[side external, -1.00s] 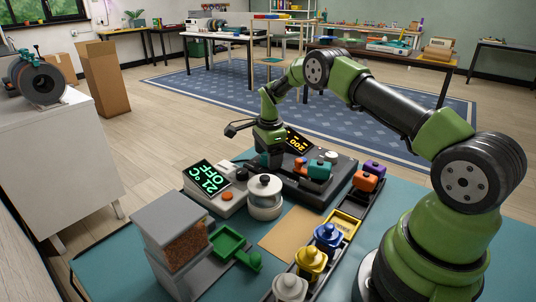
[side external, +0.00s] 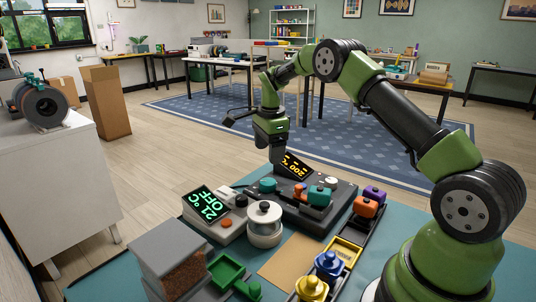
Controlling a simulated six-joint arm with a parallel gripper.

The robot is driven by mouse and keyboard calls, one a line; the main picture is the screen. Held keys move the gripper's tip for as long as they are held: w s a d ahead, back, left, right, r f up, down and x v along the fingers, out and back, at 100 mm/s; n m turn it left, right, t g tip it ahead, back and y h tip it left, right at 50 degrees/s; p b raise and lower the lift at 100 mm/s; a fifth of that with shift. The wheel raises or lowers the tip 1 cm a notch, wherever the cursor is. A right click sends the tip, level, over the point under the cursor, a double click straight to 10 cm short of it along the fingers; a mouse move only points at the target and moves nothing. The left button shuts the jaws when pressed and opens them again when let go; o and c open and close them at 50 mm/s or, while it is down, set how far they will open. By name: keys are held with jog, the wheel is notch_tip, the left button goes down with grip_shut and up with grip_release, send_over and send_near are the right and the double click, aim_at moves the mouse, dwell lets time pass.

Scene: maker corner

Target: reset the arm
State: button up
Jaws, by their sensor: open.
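My gripper (side external: 275,158) hangs from the raised green arm, pointing down above the back edge of the dark device (side external: 316,216) with a lit amber display (side external: 293,166). It is open, and I see nothing held. Its fingertips are small and partly lost against the device behind them, so whether they clear it by much is hard to tell. A teal knob-like piece (side external: 267,185) and an orange and teal block (side external: 319,196) sit on the device below.
A grey unit with a green display (side external: 207,203) and a lidded white pot (side external: 264,222) stand left of the device. A hopper of brown granules (side external: 183,263) and green tray (side external: 226,270) are at front left. A dark rack holds coloured pieces, including a blue one (side external: 328,263).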

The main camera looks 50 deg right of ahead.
jog(key=s+a+r+n+t, duration=0.2)
jog(key=s+a+r+n, duration=0.25)
jog(key=r, duration=0.35)
jog(key=s+a+r+n+t, duration=0.1)
jog(key=s+a+r+n, duration=0.4)
jog(key=r, duration=0.4)
jog(key=s+a+n+t+y, duration=0.1)
jog(key=s+a+n, duration=0.3)
jog(key=s, duration=0.4)
jog(key=s+a+n+t+y, duration=0.1)
jog(key=s+a+n, duration=0.3)
jog(key=s, duration=0.5)
jog(key=shift+a+r+n+t, duration=0.15)
jog(key=shift+a+n+t, duration=0.2)
jog(key=shift+n+t, duration=0.45)
